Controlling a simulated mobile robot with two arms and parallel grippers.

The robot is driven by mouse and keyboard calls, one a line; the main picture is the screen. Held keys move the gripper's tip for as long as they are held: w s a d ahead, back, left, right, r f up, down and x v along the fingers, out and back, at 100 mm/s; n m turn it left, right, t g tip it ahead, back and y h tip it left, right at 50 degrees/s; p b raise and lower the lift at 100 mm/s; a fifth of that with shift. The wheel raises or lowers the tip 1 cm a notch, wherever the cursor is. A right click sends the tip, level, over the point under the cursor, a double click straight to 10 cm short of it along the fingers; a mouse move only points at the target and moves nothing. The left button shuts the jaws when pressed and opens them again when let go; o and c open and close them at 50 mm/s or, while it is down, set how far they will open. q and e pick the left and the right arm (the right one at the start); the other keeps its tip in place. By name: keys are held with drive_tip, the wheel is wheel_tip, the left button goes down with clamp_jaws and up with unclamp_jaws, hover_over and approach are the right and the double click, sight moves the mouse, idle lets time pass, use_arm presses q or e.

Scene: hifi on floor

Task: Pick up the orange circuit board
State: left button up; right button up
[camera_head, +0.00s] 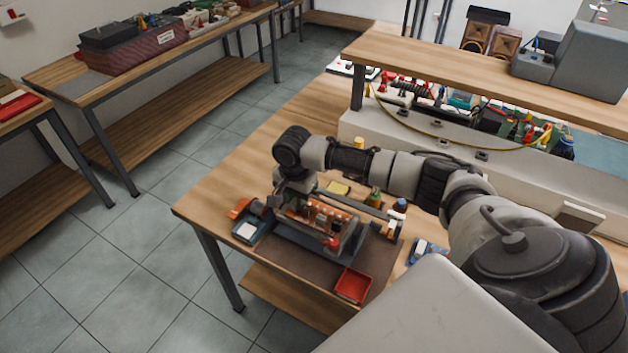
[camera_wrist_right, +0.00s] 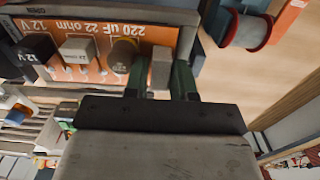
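The orange circuit board (camera_head: 327,217) sits in a grey holder (camera_head: 318,243) on a dark mat on the wooden table. In the right wrist view the board (camera_wrist_right: 92,70) carries several components and white lettering such as "220 uF" and "22 ohm". My right gripper (camera_head: 287,198) is low over the board's left end in the head view. In the wrist view its two dark fingers (camera_wrist_right: 160,76) stand apart beside the board's end, with a grey block between them. I cannot tell whether they touch it. My left gripper is not in view.
A red tray (camera_head: 353,285) lies at the mat's front right. A blue meter-like device (camera_head: 249,229) lies left of the holder. A raised shelf (camera_head: 440,62) and a bin of electronics stand behind. The table's left side (camera_head: 225,180) is bare.

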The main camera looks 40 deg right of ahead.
clamp_jaws()
drive_tip(key=shift+r, duration=0.2)
drive_tip(key=shift+r, duration=0.55)
wheel_tip(320, 180, up, 3)
drive_tip(key=shift+f+b, duration=0.1)
drive_tip(key=shift+b, duration=0.4)
drive_tip(key=s+a+r+p, duration=0.5)
drive_tip(key=s+a+r, duration=0.2)
drive_tip(key=r, duration=0.3)
drive_tip(key=shift+s+a+r+p, duration=0.35)
drive_tip(key=shift+a+r+p, duration=0.05)
drive_tip(key=shift+a, duration=0.45)
